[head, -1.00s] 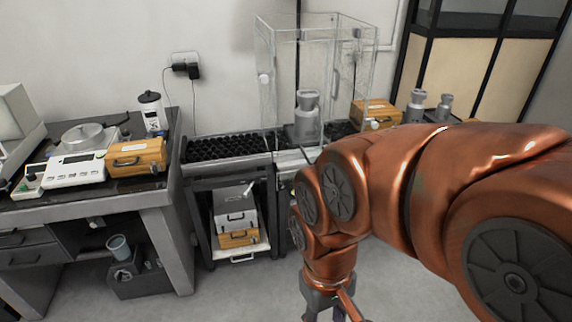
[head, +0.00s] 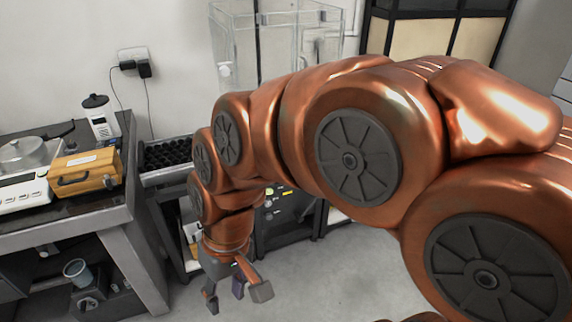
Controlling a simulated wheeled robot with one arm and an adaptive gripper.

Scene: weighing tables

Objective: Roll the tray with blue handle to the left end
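No tray with a blue handle can be made out in the head view. My arm covers the middle, where the black roller track (head: 166,153) runs right behind it. Only the left end of the track shows, between the left table and the clear glass enclosure (head: 285,45). The lower part of the enclosure and whatever stands in it are hidden. My gripper (head: 236,294) points down in front of the track, above the floor. Its fingers are spread apart, with nothing seen between them.
The left table (head: 60,215) holds a scale (head: 25,180), an orange case (head: 87,172) and a white jar with a black lid (head: 101,118). A cup (head: 76,271) is below it. Open floor (head: 345,270) lies right of my gripper.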

